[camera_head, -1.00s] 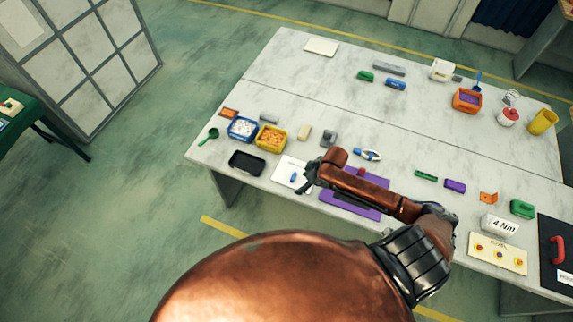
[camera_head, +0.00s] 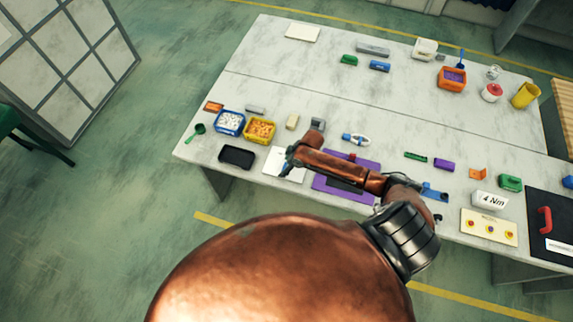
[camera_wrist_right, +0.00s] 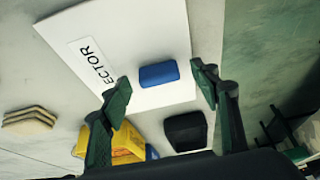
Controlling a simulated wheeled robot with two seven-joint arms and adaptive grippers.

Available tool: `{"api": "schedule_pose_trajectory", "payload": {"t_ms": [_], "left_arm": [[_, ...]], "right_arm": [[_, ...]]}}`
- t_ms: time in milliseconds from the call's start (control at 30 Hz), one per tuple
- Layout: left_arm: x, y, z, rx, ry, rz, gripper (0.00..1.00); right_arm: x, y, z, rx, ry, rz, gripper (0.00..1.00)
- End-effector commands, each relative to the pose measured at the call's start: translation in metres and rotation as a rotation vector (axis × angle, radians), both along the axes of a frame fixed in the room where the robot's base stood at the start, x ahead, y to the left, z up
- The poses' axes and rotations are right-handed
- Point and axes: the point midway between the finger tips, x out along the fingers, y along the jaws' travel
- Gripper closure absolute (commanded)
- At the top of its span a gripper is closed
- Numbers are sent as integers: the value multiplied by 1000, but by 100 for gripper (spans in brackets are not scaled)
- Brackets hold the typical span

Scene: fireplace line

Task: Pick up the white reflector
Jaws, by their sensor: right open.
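A white card (camera_wrist_right: 60,28) lies on the table with a label of which "ECTOR" is readable. A blue block (camera_wrist_right: 158,74) lies on the card. My right gripper (camera_wrist_right: 163,90) is open and empty, its green-tipped fingers to either side of the blue block in the picture; I cannot tell the height between them. In the head view my right gripper (camera_head: 286,163) is above the card (camera_head: 292,176) and hides part of it. Small white pieces (camera_head: 230,121) lie in a blue bin (camera_head: 229,134); I cannot single out a white reflector. My left gripper is out of view.
A yellow bin (camera_head: 259,141) with orange pieces and a black tray (camera_head: 237,157) stand left of the card. A purple mat (camera_head: 326,190) lies to its right under my right arm. Beige pieces (camera_wrist_right: 28,120) show in the wrist view. The left back tabletop is mostly clear.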

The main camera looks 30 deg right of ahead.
Motion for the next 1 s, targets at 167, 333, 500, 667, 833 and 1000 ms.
{"api": "schedule_pose_trajectory", "payload": {"t_ms": [167, 333, 500, 667, 833, 1000], "left_arm": [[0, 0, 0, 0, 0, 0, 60], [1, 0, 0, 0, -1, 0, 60], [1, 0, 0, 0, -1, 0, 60], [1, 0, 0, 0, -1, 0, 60], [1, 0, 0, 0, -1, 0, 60], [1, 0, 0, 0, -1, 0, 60]], "right_arm": [[0, -1, 0, 0, 0, -1, 44], [-1, -1, 0, 0, 0, -2, 56], [-1, -2, 1, 0, 0, -2, 68], [-1, -2, 0, 0, 0, -3, 79], [-1, -2, 0, -1, 0, -4, 90], [0, -2, 1, 0, -1, -3, 96]]}}
